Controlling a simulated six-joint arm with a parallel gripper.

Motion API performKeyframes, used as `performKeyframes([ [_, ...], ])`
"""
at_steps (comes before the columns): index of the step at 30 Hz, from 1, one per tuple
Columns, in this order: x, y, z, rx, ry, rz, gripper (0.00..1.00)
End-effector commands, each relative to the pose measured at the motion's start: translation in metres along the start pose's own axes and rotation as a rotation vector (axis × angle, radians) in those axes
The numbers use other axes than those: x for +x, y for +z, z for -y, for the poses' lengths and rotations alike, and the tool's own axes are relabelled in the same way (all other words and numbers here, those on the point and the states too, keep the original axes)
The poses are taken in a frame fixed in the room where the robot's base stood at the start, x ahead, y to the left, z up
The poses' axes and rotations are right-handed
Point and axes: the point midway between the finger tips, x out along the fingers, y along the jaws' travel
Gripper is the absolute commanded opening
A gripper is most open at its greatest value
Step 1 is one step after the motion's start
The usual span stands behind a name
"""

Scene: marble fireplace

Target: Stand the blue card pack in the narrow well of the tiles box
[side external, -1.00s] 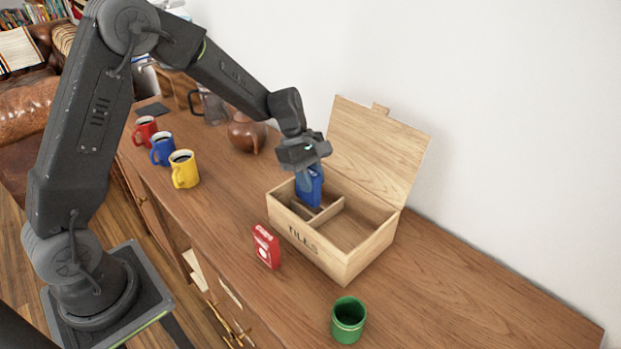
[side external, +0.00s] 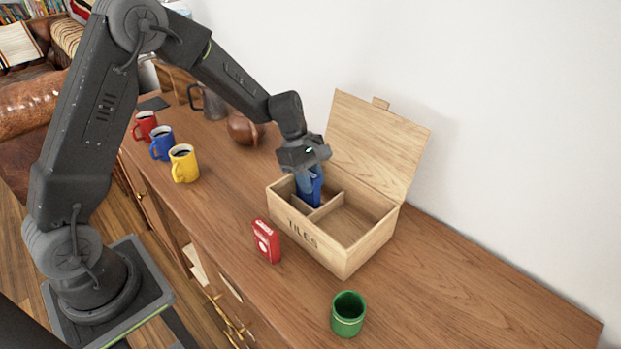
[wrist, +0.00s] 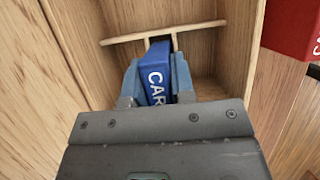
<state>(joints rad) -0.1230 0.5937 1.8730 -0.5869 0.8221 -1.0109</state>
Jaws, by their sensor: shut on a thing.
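The blue card pack (side external: 311,190) is upright between the fingers of my gripper (side external: 308,178), which is shut on it. The pack also shows in the wrist view (wrist: 155,75), with white letters on its face. The wooden tiles box (side external: 318,245) has its lid (side external: 375,145) open against the wall side. The pack's lower part is inside the box's left end, near the thin dividers (side external: 327,206). In the wrist view its far end is by the small slot between dividers (wrist: 160,40). I cannot tell whether it touches the well's floor.
A red card pack (side external: 266,241) stands in front of the box. A green cup (side external: 348,313) is at the front right. Yellow (side external: 184,164), blue (side external: 162,144) and red (side external: 145,126) mugs line the left edge. A brown teapot (side external: 245,129) stands behind. The counter's right side is clear.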

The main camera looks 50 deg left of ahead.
Motion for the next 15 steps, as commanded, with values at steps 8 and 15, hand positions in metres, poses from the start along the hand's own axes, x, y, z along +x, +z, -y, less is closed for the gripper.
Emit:
performKeyframes([
  [8,0.0009,-0.0005,-0.0002,0.000,0.000,0.000,0.00],
  [15,0.0057,-0.0027,-0.0004,0.000,0.001,0.000,0.00],
])
